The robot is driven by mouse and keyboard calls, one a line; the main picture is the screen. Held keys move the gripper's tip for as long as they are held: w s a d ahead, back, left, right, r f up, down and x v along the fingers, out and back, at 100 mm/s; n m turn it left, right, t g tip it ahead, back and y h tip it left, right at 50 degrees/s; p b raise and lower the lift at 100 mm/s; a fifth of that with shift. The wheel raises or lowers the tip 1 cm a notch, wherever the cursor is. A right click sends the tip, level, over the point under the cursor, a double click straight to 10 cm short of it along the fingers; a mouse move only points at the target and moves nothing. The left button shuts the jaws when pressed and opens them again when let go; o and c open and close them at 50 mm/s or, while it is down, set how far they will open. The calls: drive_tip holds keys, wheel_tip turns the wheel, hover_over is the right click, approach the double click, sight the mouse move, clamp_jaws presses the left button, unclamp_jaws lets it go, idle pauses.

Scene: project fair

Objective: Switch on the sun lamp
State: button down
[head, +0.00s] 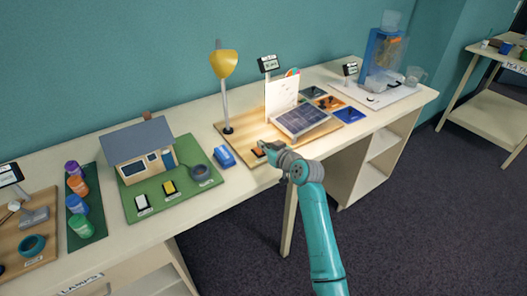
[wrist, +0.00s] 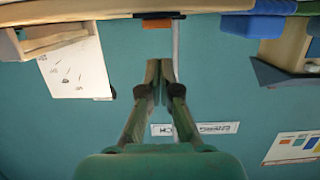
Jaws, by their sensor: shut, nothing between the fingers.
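The sun lamp (head: 223,64) has a yellow shade on a grey post. Its round black foot stands on the left of a wooden board (head: 244,139). I cannot tell that it gives any light. A small orange switch (head: 258,152) in a dark housing sits at the board's front edge. In the wrist view the orange switch (wrist: 158,23) shows at the top, beyond the fingertips, with the pale lamp post (wrist: 176,42) behind it. My gripper (head: 266,147) is shut and empty, close to the switch; its shut fingers (wrist: 160,66) appear apart from it.
A solar panel (head: 300,119) and a white card (head: 282,96) stand right of the switch. A blue block (head: 224,157) lies to its left. Further left is a model house (head: 140,152) on a green board with a white and a yellow switch. Open floor lies in front of the table.

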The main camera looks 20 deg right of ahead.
sight(264, 158)
drive_tip(key=shift+f, duration=1.3)
drive_tip(key=shift+s+f, duration=0.1)
drive_tip(key=shift+f, duration=0.25)
drive_tip(key=shift+r, duration=0.1)
